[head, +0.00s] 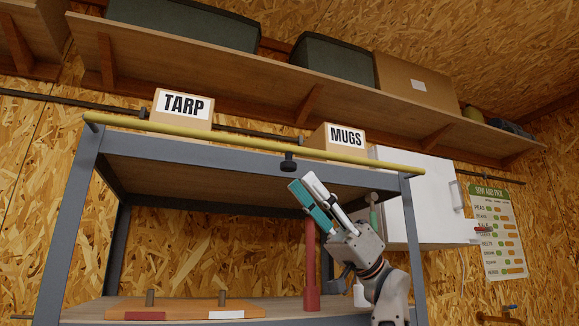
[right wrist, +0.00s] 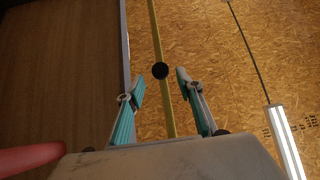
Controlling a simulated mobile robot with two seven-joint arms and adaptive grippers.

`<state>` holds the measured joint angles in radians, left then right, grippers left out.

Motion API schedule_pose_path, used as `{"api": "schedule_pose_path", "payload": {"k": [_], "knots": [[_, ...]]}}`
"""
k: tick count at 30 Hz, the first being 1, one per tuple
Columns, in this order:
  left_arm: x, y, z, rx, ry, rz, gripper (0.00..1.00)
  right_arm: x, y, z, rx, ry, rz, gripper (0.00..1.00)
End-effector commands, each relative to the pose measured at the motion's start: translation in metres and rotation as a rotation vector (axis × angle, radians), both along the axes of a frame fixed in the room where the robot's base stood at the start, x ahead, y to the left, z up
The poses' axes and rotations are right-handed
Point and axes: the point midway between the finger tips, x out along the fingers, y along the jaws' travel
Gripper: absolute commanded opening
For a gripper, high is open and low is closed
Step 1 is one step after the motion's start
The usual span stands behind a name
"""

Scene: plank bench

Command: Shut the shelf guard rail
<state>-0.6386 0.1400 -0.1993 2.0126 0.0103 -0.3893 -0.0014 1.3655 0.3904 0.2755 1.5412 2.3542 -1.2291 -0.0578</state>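The guard rail (head: 230,139) is a long yellow bar along the front of the grey shelf's top (head: 200,151). A round black knob (head: 288,164) hangs under it near the middle. In the right wrist view the rail (right wrist: 155,35) runs beside the shelf edge with a gap between them. My right gripper (head: 304,181) is just below and right of the knob, pointing up at it. In the right wrist view its fingers (right wrist: 160,85) are apart and empty, and the knob (right wrist: 160,71) shows between and beyond the tips. My left gripper is not in view.
Boxes marked TARP (head: 182,108) and MUGS (head: 338,141) sit on the shelf top behind the rail. A red post (head: 312,270) stands below, left of my right arm. A white cabinet (head: 440,190) is to the right.

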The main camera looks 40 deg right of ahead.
Motion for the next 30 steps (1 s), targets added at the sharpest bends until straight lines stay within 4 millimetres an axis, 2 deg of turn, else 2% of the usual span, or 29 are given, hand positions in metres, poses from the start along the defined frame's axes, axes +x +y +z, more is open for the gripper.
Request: {"api": "schedule_pose_path", "payload": {"k": [3,9,22,23,24,27,30], "knots": [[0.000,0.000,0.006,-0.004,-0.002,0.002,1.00,-0.001,0.015,0.018,0.000,-0.004,0.003,0.36],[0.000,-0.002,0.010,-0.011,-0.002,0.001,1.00,0.003,0.033,0.035,0.000,-0.003,0.001,0.36],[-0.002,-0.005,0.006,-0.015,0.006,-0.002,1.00,0.006,0.041,0.041,0.000,0.001,-0.001,0.36],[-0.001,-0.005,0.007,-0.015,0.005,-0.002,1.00,0.006,0.041,0.041,0.000,0.001,-0.001,0.31],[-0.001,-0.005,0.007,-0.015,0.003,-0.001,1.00,0.006,0.041,0.041,0.000,0.001,-0.001,0.21],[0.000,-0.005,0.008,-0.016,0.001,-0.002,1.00,0.006,0.041,0.041,0.000,0.001,-0.001,0.00],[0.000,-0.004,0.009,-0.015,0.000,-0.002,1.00,0.006,0.041,0.041,0.000,0.001,-0.001,0.00]]}}
